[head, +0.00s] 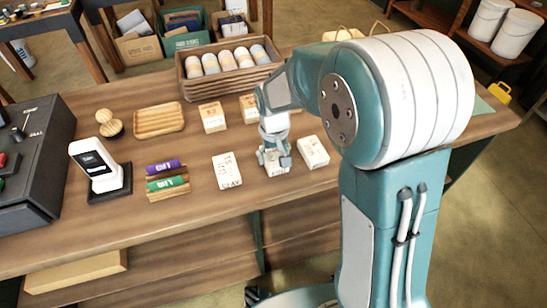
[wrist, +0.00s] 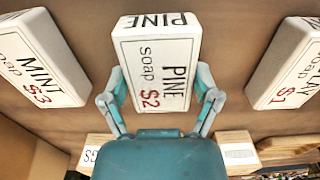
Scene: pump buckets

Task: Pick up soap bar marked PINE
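The PINE soap bar (wrist: 153,70) is a white block with "PINE soap $2" on its face, in the middle of the wrist view. In the head view the bar (head: 277,170) is partly hidden under my gripper (head: 274,154), in the front row on the counter. My gripper points down, with one teal finger against each side of the bar in the wrist view (wrist: 162,88). The fingers look closed on it. I cannot tell whether the bar is clear of the counter.
A CLAY bar (head: 228,170) lies to the left and a MINT bar (head: 313,151) to the right, both close by. More bars (head: 212,117) and a wooden crate of rolls (head: 228,68) are behind. A card reader (head: 95,163) stands at the left.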

